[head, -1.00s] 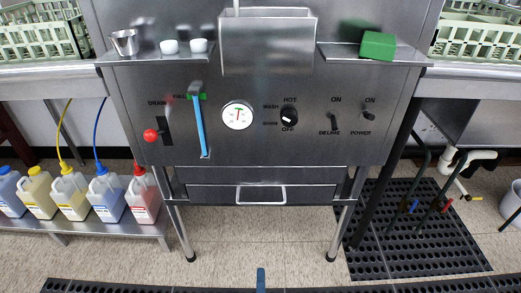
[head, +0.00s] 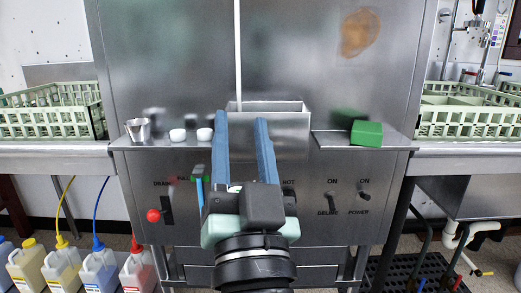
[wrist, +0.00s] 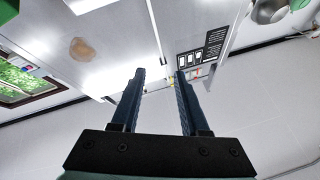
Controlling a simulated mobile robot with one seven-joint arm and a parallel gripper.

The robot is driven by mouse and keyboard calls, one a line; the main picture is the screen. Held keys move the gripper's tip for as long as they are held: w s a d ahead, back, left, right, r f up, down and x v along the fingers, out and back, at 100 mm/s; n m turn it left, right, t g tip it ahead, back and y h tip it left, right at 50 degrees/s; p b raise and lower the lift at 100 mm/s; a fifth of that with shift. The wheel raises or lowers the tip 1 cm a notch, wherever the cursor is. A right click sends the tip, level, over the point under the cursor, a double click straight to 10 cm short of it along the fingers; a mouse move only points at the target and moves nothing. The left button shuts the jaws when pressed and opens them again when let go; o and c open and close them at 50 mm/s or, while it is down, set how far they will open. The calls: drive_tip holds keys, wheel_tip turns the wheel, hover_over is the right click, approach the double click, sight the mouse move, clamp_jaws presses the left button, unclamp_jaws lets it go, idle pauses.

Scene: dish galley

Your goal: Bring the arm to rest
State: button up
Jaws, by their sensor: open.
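My gripper (head: 241,118) is in the middle of the head view, raised in front of the steel dish machine (head: 290,60). Its two long blue fingers are apart with nothing between them. They point up and away and hide part of the control panel, including the dial. In the wrist view my gripper (wrist: 159,75) is also open and empty, and the fingers point toward the upper wall and ceiling area.
Green racks (head: 50,122) stand on both side counters. Several chemical jugs (head: 100,270) stand low at left. A black mat (head: 400,272) lies at right.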

drive_tip(key=s+d+r+n+t+h, duration=0.2)
drive_tip(key=s+r+t+h, duration=0.15)
drive_tip(key=s+r, duration=0.85)
wheel_tip(320, 180, up, 39)
drive_tip(key=w+p, duration=0.2)
drive_tip(key=p, duration=3.6)
drive_tip(key=shift+w+r, duration=0.2)
drive_tip(key=shift+w, duration=0.1)
drive_tip(key=shift+y, duration=0.25)
